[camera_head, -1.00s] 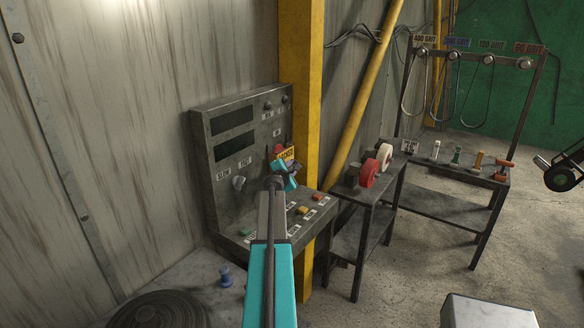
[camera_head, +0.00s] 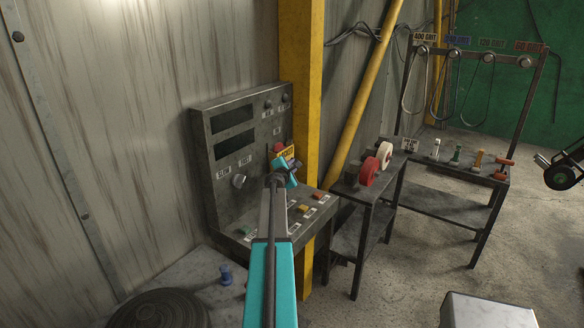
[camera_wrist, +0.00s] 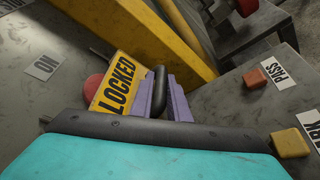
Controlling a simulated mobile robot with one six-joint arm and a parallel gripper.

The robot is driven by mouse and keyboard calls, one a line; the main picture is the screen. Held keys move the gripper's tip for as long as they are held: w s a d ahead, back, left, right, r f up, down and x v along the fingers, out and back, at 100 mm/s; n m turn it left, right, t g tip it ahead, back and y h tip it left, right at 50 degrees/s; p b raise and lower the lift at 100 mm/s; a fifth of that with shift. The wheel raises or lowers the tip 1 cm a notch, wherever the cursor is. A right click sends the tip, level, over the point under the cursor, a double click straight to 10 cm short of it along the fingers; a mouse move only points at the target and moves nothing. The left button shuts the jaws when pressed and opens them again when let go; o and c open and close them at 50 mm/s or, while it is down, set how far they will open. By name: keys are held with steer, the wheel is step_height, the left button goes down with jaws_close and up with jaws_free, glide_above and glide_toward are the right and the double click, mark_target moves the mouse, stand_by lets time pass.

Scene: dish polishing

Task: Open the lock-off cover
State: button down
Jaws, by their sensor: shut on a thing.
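The lock-off cover is a yellow plate marked LOCKED (camera_wrist: 117,82). It also shows on the control panel in the head view (camera_head: 288,152). A red button (camera_wrist: 92,87) shows partly behind the plate in the wrist view, and in the head view (camera_head: 279,148). My gripper (camera_wrist: 166,97) has purple fingers, shut on the cover's black handle (camera_wrist: 160,82). In the head view my teal gripper (camera_head: 284,172) is at the cover, hiding its lower part. The fingertips are hard to make out there.
The grey control panel (camera_head: 210,170) has a knob (camera_head: 239,181) at left and coloured buttons in front. A yellow post (camera_head: 300,60) stands close behind the cover. A bench with red (camera_head: 369,172) and white wheels stands to the right.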

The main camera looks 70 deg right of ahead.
steer(key=shift+f+b, duration=3.5)
steer(key=shift+f, duration=0.35)
steer(key=c, duration=2)
jaws_free()
steer(key=shift+r, duration=0.1)
steer(key=shift+a, duration=0.2)
steer(key=b+v, duration=0.3)
steer(key=v, duration=1)
steer(key=shift+a+r, duration=0.2)
steer(key=shift+s, duration=0.1)
